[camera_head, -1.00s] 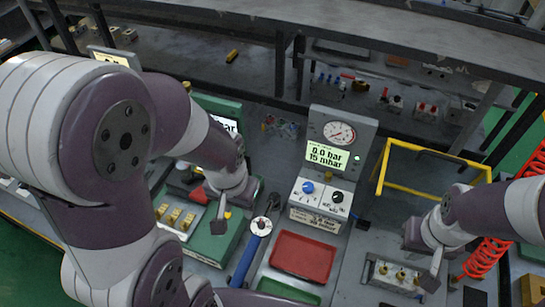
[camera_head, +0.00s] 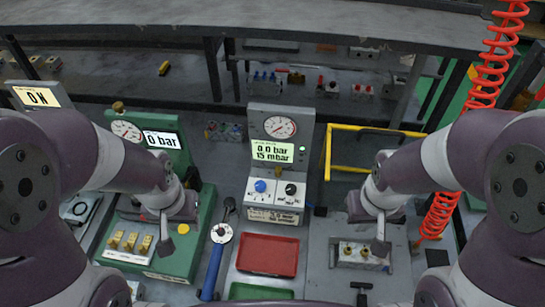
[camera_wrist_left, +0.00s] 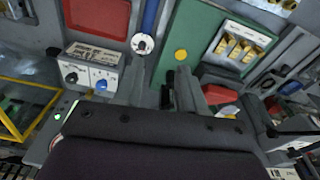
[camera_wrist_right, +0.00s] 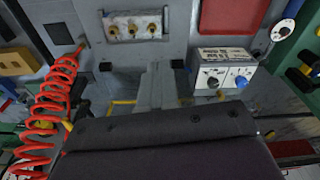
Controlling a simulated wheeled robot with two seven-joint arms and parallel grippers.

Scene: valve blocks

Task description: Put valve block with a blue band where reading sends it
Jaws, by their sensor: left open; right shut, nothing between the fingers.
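Brass fittings (camera_head: 130,241) stand in a row on the green station (camera_head: 185,262). The grey test unit (camera_head: 272,160) has a dial and a lit screen reading 0.0 bar and 15 mbar. My left gripper (camera_head: 168,243) is open and empty above the green station. My right gripper (camera_head: 380,245) is shut and empty beside the pale block.
A red tray (camera_head: 268,256) lies at front centre, with a green tray (camera_head: 260,292) before it. A blue-handled tool (camera_head: 214,265) lies left of them. A yellow frame (camera_head: 328,152) and a red coiled hose (camera_head: 440,212) are at right. Small blocks (camera_head: 265,78) stand on the back shelf.

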